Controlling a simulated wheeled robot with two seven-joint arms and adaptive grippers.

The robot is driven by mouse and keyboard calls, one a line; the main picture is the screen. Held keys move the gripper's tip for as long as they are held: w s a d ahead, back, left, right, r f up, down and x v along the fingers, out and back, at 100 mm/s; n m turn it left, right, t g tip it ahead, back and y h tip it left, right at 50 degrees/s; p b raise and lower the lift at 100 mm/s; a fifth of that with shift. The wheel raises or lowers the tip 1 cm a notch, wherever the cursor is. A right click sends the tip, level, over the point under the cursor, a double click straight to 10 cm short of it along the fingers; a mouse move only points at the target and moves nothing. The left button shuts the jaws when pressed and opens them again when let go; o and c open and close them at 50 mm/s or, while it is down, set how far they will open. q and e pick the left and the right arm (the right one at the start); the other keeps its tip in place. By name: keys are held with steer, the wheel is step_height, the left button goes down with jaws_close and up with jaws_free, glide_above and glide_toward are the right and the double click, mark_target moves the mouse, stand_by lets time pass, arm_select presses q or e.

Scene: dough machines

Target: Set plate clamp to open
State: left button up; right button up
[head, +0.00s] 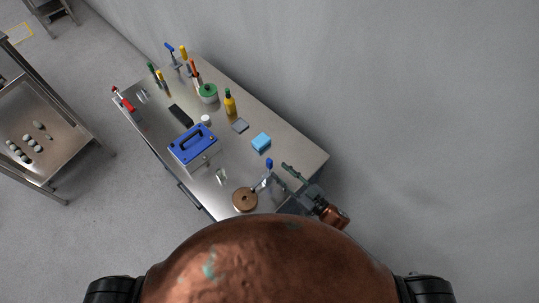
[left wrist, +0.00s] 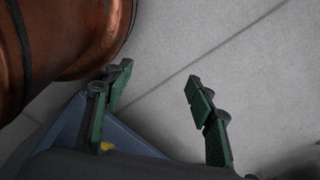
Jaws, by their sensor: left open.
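A small lever clamp with a blue grip (head: 269,163) stands at the near right part of the steel bench (head: 300,153), its handle pointing up. A similar blue-handled lever piece (head: 170,48) stands at the far left end; which is the plate clamp I cannot tell for sure. My right gripper (head: 277,172) is just beside the near blue grip, its fingers apart; contact is too small to tell. My left gripper (left wrist: 158,78) is open and empty above bare floor in the left wrist view, and does not show in the head view.
A brown round disc (head: 245,200) lies beside the near clamp. A blue-topped box (head: 194,146), light blue block (head: 261,142), yellow bottle (head: 230,105), green-lidded pot (head: 208,92) and red tool (head: 125,101) stand on the bench. A grey wall runs behind it. A steel table (head: 62,130) stands left.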

mark_target(272, 165)
arm_select(q)
steer(key=shift+o, duration=0.8)
steer(key=shift+s+a+r+p, duration=0.2)
steer(key=shift+s+r+p, duration=0.15)
steer(key=shift+s, duration=0.35)
arm_select(e)
steer(key=x, duration=0.5)
steer(key=shift+a+r, duration=0.1)
steer(key=shift+a, duration=0.2)
steer(key=shift+w+a, duration=0.3)
steer(key=shift+w, duration=0.05)
steer(key=shift+w+a, duration=0.1)
steer(key=shift+a, duration=0.05)
steer(key=c, duration=0.5)
arm_select(q)
steer(key=shift+w+d+r, duration=0.1)
steer(key=shift+w+d, duration=0.1)
steer(key=shift+w, duration=0.25)
arm_select(e)
jaws_close()
